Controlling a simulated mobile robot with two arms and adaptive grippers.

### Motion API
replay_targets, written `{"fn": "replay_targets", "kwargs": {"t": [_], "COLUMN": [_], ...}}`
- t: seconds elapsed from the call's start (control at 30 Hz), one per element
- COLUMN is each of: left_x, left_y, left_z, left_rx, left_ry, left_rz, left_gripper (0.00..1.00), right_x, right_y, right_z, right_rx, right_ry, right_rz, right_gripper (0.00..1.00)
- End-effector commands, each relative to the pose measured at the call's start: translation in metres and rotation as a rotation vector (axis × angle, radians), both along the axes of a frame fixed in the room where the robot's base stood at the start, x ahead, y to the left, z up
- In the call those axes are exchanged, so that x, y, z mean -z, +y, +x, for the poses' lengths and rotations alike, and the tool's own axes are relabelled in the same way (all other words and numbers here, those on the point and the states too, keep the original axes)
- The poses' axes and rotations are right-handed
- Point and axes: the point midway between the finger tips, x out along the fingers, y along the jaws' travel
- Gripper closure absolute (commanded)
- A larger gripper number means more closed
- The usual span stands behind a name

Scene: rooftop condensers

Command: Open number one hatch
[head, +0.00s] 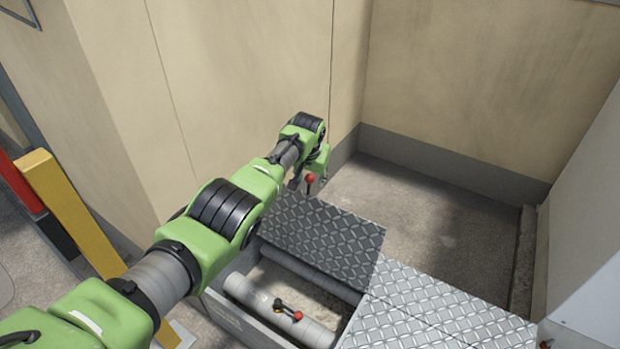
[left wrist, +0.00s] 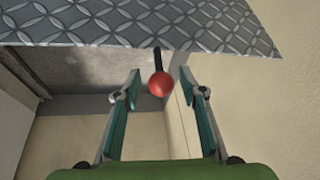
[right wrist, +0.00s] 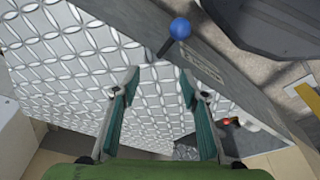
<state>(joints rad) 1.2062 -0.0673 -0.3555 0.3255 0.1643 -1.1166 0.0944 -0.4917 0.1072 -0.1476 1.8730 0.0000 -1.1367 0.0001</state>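A tread-plate hatch cover (head: 325,232) lies back from an opening, its near edge off the pit (head: 300,285). A red ball knob (head: 310,178) on a dark stem stands at its far edge. My left gripper (head: 302,183) is at this knob. In the left wrist view, the fingers (left wrist: 159,78) are open on either side of the knob (left wrist: 160,84), with gaps to both. My right gripper (right wrist: 156,82) is open and empty over a second tread-plate cover (right wrist: 75,75), which lies flat. A blue ball knob (right wrist: 180,28) stands by its edge. I cannot read any hatch number.
Pale pipes (head: 255,296) run in the pit, with a red-tipped valve lever (head: 297,315). A tan wall (head: 250,80) is close beyond the left arm. A yellow post (head: 70,210) stands left and a pale cabinet (head: 590,230) right. Concrete floor behind the covers is clear.

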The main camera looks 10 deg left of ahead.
Motion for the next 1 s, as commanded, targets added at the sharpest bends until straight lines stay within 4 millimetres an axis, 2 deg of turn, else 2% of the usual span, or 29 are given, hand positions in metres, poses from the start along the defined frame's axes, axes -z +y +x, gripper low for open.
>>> {"fn": "replay_targets", "kwargs": {"t": [0.5, 0.77, 1.0], "left_x": [-0.006, -0.025, -0.057], "left_y": [0.000, -0.001, -0.003], "left_z": [-0.002, -0.011, -0.025], "left_rx": [-0.001, 0.000, 0.000], "left_ry": [0.001, 0.000, -0.002], "left_rz": [0.001, 0.000, 0.001], "left_gripper": [0.62, 0.62, 0.62], "right_x": [-0.001, -0.001, -0.001], "right_y": [-0.001, -0.001, 0.000], "right_z": [0.002, 0.002, 0.002], "right_rx": [0.002, 0.001, 0.001], "right_ry": [-0.004, -0.004, -0.004], "right_rz": [-0.001, 0.000, 0.000], "right_gripper": [0.60, 0.60, 0.60]}}
